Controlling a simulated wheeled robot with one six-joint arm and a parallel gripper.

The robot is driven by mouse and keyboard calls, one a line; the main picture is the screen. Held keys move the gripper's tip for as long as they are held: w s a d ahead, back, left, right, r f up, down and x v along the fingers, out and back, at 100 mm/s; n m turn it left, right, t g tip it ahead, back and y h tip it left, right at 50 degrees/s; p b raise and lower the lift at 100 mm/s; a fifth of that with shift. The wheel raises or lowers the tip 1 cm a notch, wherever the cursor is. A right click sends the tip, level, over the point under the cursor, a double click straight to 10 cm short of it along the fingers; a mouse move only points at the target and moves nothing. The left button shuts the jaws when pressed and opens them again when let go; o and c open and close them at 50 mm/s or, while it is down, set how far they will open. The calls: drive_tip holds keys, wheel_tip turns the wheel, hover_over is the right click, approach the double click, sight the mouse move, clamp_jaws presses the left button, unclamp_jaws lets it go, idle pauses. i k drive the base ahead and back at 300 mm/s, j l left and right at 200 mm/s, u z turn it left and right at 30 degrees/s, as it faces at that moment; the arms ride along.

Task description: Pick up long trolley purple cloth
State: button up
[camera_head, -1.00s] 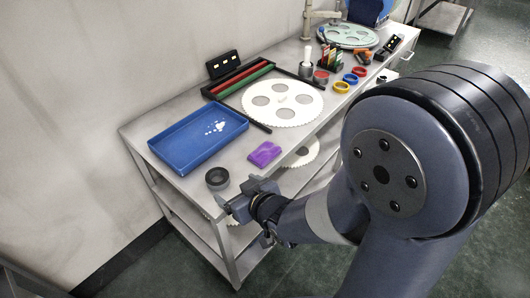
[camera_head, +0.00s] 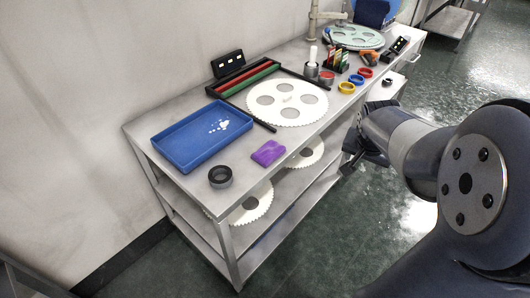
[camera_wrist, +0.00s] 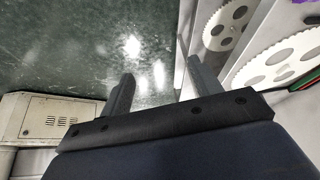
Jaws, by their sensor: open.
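The purple cloth (camera_head: 268,153) lies folded flat near the front edge of the long metal trolley (camera_head: 187,183), right of a black ring and in front of the large white gear disc. My gripper (camera_head: 352,160) is off the trolley's front side, to the right of the cloth and apart from it. In the wrist view my gripper (camera_wrist: 155,88) is open and empty, its two fingers spread over the green floor. A small bit of purple, likely the cloth (camera_wrist: 303,2), shows at the top right corner of the wrist view.
A blue tray (camera_head: 198,160), a black ring (camera_head: 220,176) and a white gear disc (camera_head: 300,117) share the trolley top. Coloured rings and small tools stand further back. More gear discs lie on the lower shelf. A beige cabinet (camera_wrist: 52,122) shows in the wrist view.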

sight(271, 150)
drive_tip(key=i+l+u, duration=0.1)
drive_tip(key=u, duration=1.4)
drive_tip(key=l+u, duration=0.3)
drive_tip(key=l, duration=0.15)
drive_tip(key=l+u, duration=0.3)
drive_tip(key=k+l+u, duration=0.15)
drive_tip(key=l+u, duration=0.15)
drive_tip(key=l, duration=0.2)
drive_tip(key=k+l+u, duration=0.1)
drive_tip(key=l+u, duration=0.25)
drive_tip(key=k+l, duration=0.1)
drive_tip(key=l, duration=0.2)
drive_tip(key=k+l, duration=0.1)
drive_tip(key=l, duration=0.2)
